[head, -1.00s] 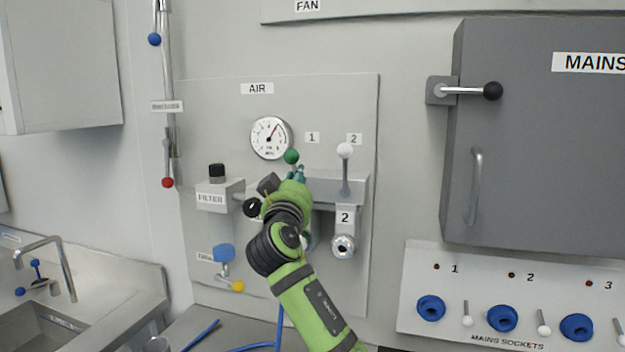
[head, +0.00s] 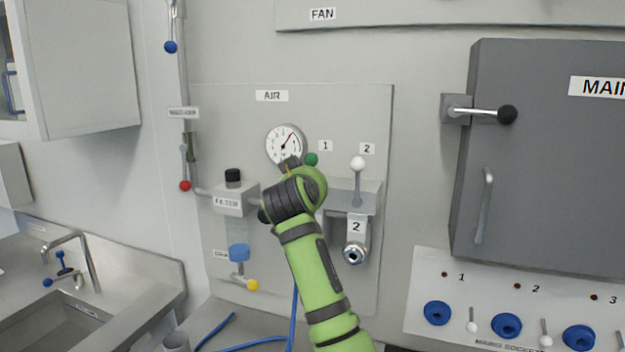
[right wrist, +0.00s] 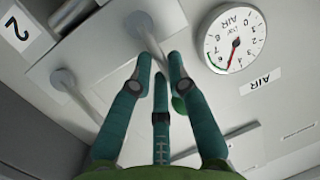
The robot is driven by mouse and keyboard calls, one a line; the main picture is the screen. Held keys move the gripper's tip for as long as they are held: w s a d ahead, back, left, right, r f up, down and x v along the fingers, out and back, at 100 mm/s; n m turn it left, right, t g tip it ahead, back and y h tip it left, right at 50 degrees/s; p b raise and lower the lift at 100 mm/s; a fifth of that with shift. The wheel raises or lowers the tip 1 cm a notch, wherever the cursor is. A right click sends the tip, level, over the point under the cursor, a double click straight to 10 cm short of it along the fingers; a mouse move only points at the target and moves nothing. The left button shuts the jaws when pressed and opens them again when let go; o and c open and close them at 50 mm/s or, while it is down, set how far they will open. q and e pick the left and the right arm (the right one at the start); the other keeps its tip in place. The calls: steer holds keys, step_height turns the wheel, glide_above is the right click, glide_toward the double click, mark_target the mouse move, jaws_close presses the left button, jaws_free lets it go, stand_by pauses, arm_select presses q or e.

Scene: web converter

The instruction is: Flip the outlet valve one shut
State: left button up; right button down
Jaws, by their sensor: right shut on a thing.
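The green knob (head: 311,159) of outlet valve one's lever shows just right of the gauge, below the label 1, in the head view. Its stem and outlet are hidden behind my right arm there. In the right wrist view, my right gripper (right wrist: 160,68) has its teal fingers closed around the lever's pale stem (right wrist: 146,32). The green knob (right wrist: 179,105) is partly hidden behind a finger. My left gripper is in neither view.
Valve two's lever with a white knob (head: 358,163) stands upright close on the right. The pressure gauge (head: 285,144) is just left of the green knob. The filter block (head: 234,198) sits left of my arm. A grey mains box (head: 545,150) juts out at right.

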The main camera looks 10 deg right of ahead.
steer(key=shift+r, duration=0.2)
steer(key=c, duration=1.3)
jaws_free()
steer(key=shift+o, duration=0.6)
steer(key=shift+f, duration=0.1)
steer(key=v, duration=1.2)
